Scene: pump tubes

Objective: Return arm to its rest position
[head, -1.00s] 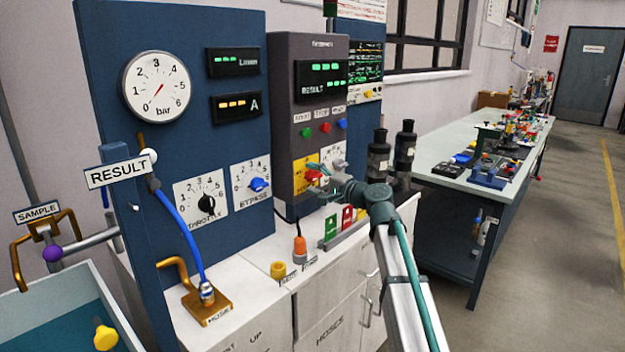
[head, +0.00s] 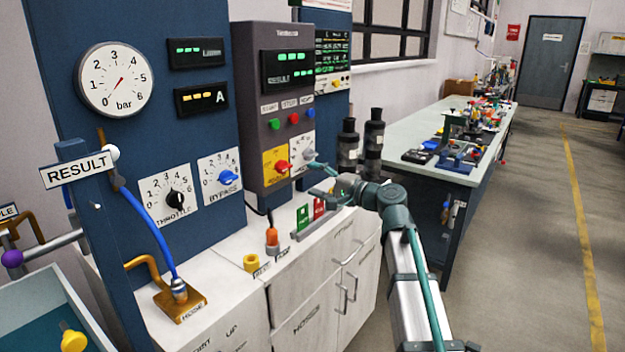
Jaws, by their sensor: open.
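My arm (head: 408,270) reaches up from the bottom right of the head view, in front of the white cabinets. My gripper (head: 312,178) is at its end, with its fingers spread and nothing seen between them. It points left toward the grey control box (head: 282,70). The red knob (head: 283,166) on the yellow plate lies just left of the fingertips, with a visible gap in the picture.
Two dark bottles (head: 374,140) stand behind my gripper. Green and red tags (head: 303,216) stand in a rack below it. An orange-topped plug (head: 272,237) and a yellow ring (head: 251,262) sit on the white counter. A cluttered workbench (head: 424,162) is to the right; the floor beyond is clear.

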